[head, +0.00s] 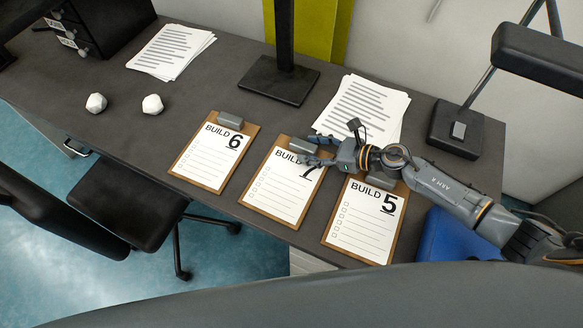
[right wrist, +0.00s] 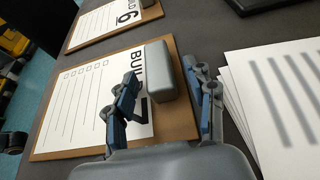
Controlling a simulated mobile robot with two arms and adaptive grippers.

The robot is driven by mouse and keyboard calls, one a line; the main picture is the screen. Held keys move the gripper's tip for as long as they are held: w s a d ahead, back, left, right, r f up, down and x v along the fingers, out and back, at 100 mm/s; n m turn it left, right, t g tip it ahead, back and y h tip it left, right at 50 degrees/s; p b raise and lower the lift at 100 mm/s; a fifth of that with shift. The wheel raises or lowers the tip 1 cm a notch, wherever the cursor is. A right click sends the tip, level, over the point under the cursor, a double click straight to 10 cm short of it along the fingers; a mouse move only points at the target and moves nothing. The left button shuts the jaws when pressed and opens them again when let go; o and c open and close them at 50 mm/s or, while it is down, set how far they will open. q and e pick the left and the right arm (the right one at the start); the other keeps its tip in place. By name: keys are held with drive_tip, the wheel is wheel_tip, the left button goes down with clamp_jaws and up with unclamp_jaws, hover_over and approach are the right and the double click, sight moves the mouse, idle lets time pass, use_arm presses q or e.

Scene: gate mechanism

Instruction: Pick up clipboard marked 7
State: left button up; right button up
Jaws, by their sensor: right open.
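The clipboard marked 7 (head: 280,190) lies flat on the dark desk, between the clipboards marked 6 (head: 214,152) and 5 (head: 364,220). My right gripper (head: 312,160) is over its top end and hides part of the 7 and of its clip. In the right wrist view, my open gripper (right wrist: 165,100) has one finger over the paper of the clipboard marked 7 (right wrist: 85,105) and the other beyond the grey clip (right wrist: 160,72), at the board's top edge. The clip lies between the fingers. I cannot tell whether they touch the board. My left gripper is not in view.
A stack of papers (head: 362,108) lies just behind the clipboards, with a monitor stand (head: 279,80) and a lamp base (head: 457,128) near it. Another paper stack (head: 172,51) and two white polyhedra (head: 96,103) (head: 152,104) are at left. A chair (head: 128,205) stands at the desk's front edge.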

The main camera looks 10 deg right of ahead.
clamp_jaws()
drive_tip(key=shift+r, duration=0.1)
